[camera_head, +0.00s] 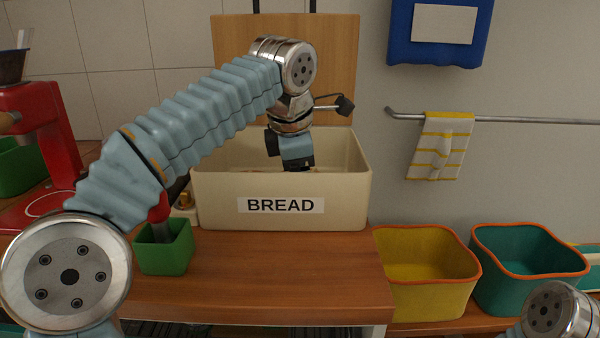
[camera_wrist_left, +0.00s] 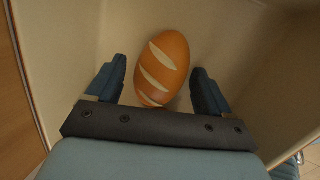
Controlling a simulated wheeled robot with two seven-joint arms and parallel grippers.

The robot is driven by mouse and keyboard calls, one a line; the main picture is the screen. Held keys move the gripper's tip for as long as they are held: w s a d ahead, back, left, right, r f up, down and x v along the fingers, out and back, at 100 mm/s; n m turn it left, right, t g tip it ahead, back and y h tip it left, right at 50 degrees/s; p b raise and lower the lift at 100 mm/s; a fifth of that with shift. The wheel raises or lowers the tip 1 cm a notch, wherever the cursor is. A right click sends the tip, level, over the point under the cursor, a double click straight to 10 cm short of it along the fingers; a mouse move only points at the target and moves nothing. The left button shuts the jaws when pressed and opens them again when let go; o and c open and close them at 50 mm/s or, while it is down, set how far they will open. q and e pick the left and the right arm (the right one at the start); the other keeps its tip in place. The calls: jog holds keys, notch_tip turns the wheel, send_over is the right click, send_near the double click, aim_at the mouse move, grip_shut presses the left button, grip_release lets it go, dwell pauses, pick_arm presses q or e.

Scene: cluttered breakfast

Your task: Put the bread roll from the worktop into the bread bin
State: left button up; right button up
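The bread bin (camera_head: 345,205) is a cream open box labelled BREAD, standing on the wooden worktop (camera_head: 270,275). My left gripper (camera_head: 297,168) reaches down into the bin from above; the front wall hides what is below it. In the left wrist view the bread roll (camera_wrist_left: 162,68), orange-brown with pale slashes, lies inside the bin (camera_wrist_left: 65,45). The fingers of my left gripper (camera_wrist_left: 159,88) are apart, one on each side of the roll's near end, with gaps between. The roll is hidden in the head view. My right gripper is out of view; only part of my right arm shows at lower right.
A green pot (camera_head: 165,250) stands left of the bin, and a red machine (camera_head: 50,135) is further left. A yellow basket (camera_head: 430,275) and a teal basket (camera_head: 525,258) stand to the right. The worktop before the bin is clear.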

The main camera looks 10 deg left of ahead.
pick_arm(q)
jog(key=p+v, duration=0.3)
jog(key=v, duration=0.9)
